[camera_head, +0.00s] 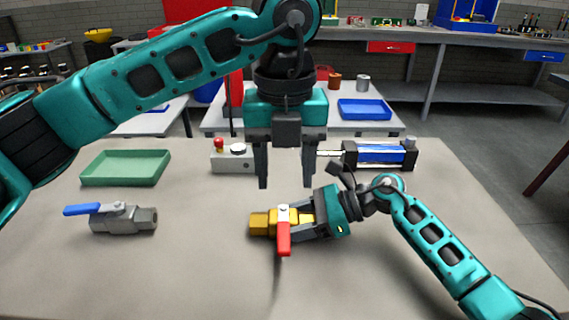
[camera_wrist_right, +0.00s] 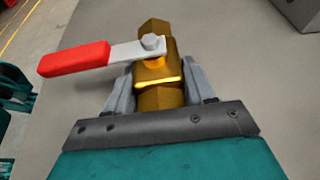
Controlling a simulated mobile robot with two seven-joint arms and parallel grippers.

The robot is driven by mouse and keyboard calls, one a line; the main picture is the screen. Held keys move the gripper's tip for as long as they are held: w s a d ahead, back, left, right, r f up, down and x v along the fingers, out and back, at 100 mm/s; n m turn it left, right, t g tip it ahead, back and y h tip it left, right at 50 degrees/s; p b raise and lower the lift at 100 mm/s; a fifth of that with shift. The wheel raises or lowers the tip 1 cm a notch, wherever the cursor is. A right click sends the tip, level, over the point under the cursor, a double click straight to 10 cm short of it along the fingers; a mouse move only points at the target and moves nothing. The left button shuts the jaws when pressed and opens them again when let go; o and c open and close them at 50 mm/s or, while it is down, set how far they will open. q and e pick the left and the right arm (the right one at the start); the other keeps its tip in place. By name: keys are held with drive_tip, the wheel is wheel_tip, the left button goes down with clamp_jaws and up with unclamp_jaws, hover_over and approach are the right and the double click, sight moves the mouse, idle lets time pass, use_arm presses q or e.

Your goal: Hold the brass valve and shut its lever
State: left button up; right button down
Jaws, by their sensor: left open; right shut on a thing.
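The brass valve (camera_head: 262,223) lies on the grey table with its red lever (camera_head: 284,238) pointing toward the front edge, across the valve body. My right gripper (camera_head: 308,225) is shut on the right end of the valve body. In the right wrist view, the fingers grip both sides of the brass valve (camera_wrist_right: 158,72), and the red lever (camera_wrist_right: 75,60) sticks out to the left, crosswise to the body. My left gripper (camera_head: 285,185) is open and empty, pointing down above and behind the valve, apart from it.
A steel valve with a blue lever (camera_head: 125,218) lies at left. A green tray (camera_head: 125,168), a control box with a red button (camera_head: 232,158) and a blue cylinder (camera_head: 380,155) stand farther back. The table's front is clear. Behind is another table with a blue tray (camera_head: 364,109).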

drive_tip(key=shift+c, duration=1.6)
unclamp_jaws()
